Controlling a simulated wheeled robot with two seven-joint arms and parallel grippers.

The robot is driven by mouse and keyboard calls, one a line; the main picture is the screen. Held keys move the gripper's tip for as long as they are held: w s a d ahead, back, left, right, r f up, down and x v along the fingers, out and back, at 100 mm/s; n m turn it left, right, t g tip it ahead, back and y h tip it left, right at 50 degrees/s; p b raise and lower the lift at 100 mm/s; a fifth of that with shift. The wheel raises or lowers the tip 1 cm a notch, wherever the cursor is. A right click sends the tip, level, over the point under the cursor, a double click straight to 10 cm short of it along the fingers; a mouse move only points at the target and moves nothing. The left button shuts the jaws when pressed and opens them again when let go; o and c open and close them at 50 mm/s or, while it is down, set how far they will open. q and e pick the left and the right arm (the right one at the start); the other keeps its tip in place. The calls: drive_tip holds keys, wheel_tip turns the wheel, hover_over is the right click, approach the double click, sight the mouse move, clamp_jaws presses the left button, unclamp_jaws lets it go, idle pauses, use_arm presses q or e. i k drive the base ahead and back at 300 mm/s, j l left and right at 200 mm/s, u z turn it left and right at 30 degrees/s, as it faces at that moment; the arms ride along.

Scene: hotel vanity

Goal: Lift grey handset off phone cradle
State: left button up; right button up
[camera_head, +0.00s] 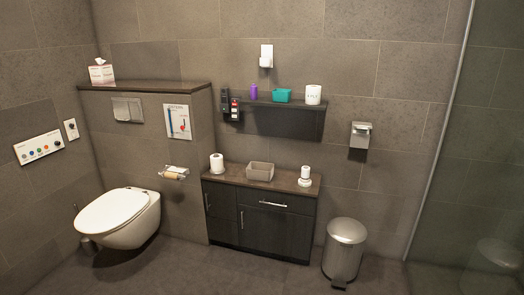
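A small dark wall phone (230,106) hangs at the left end of the black shelf. A slim dark grey upright part that looks like the handset (225,98) is on its left side. A body with a red patch (235,104), which looks like the cradle, is to the right. The handset appears seated against the cradle, but the parts are too small to tell exactly how they touch. Neither of my grippers is in view.
A toilet (120,218) is left; a bin (344,250) is right. Floor in front is clear.

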sight(224, 91)
drive_tip(key=i+j, duration=0.55)
drive_tip(key=i, duration=0.15)
drive_tip(key=i+j, duration=0.55)
drive_tip(key=i, duration=0.15)
drive_tip(key=i+j, duration=0.55)
drive_tip(key=i, duration=0.2)
